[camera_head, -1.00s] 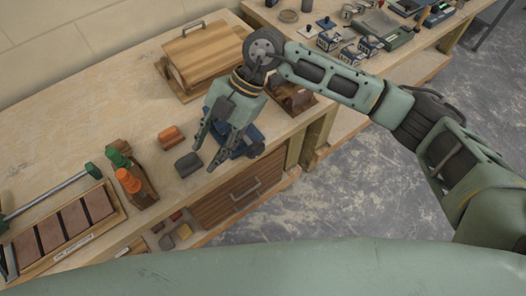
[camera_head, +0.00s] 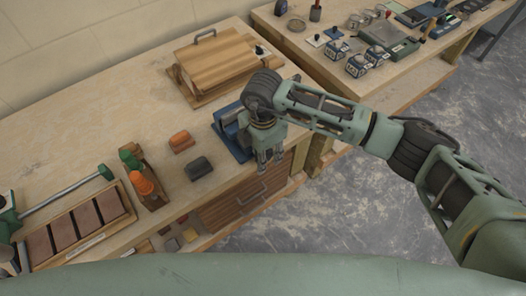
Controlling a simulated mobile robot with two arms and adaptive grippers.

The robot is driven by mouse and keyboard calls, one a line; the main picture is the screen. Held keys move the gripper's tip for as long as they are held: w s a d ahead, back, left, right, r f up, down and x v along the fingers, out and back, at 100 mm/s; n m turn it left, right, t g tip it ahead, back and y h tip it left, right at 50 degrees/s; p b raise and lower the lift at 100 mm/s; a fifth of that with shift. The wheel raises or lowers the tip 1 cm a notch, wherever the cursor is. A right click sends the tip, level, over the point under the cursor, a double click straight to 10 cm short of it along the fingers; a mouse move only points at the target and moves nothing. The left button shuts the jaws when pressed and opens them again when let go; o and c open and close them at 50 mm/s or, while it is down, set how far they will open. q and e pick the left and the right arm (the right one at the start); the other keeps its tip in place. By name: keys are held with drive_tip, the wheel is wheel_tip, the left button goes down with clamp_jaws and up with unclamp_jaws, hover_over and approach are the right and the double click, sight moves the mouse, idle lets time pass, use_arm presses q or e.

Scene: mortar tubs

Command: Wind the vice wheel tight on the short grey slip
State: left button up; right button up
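A blue vice (camera_head: 229,139) stands at the front edge of the bench, partly hidden by my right gripper. I cannot make out its wheel. A dark grey block (camera_head: 198,168), perhaps the grey slip, lies flat on the bench left of the vice. I cannot see whether anything is between the jaws. My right gripper (camera_head: 270,167) points down at the vice's front right, by the bench edge. Its fingers show a small gap with nothing visible between them; whether it touches the vice is unclear. My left gripper is not in view.
An orange block (camera_head: 181,141) lies behind the grey one. A wooden press-like box (camera_head: 215,62) stands at the back. Orange and green-handled tools (camera_head: 143,185) and a tray of brown slabs (camera_head: 75,228) are at left. A second bench (camera_head: 400,62) holds small items.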

drive_tip(key=shift+f, duration=0.2)
drive_tip(key=shift+c, duration=0.3)
clamp_jaws()
drive_tip(key=shift+w+d+f+g+y+b, duration=0.1)
drive_tip(key=shift+d+g+y+b, duration=0.05)
drive_tip(key=shift+g+y+b, duration=1.85)
drive_tip(key=shift+y+b, duration=0.1)
drive_tip(key=shift+y, duration=0.7)
